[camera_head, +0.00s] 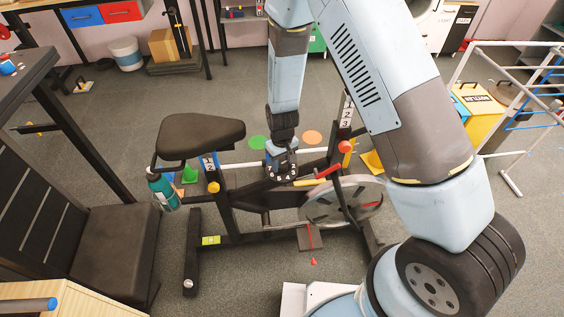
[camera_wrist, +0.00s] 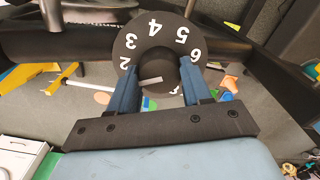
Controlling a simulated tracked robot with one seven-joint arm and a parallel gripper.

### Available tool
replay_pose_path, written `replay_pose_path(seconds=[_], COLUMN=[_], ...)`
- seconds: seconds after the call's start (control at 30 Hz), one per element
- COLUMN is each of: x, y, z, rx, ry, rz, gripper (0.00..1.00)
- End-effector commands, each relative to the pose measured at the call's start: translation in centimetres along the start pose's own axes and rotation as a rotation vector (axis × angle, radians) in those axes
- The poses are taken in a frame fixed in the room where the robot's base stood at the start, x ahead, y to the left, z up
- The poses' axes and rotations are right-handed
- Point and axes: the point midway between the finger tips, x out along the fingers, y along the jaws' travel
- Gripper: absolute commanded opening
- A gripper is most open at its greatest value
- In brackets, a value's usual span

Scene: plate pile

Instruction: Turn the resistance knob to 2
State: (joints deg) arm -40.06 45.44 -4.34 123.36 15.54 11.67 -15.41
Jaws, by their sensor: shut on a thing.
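The resistance knob is on a black numbered dial (camera_wrist: 165,42) on the exercise bike. In the wrist view the dial shows white numbers including 2, 3, 4, 5 and 6. A short white bar (camera_wrist: 150,81) lies between my fingers; I cannot tell which number it points to. My gripper (camera_wrist: 158,72) is shut on the knob, one blue finger on each side. The fingers hide part of the dial. In the head view my gripper (camera_head: 281,158) comes down from above onto the dial (camera_head: 284,178), on the bike's frame between saddle and front post.
The black saddle (camera_head: 200,136) is left of my gripper, with a green bottle (camera_head: 162,190) below it. The numbered front post (camera_head: 346,112) and a red lever (camera_head: 329,171) are close on the right. A flywheel (camera_head: 335,203) is below right. A white rack (camera_head: 505,95) stands far right.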

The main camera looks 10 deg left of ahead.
Motion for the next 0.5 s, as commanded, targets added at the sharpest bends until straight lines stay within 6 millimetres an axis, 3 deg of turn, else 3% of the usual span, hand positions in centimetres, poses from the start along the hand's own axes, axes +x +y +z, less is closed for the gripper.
replay_pose_path(seconds=[0.5], x=[0.00], y=[0.08], z=[0.01], rx=[0.320], ry=[0.000], rz=[0.001], gripper=[0.18])
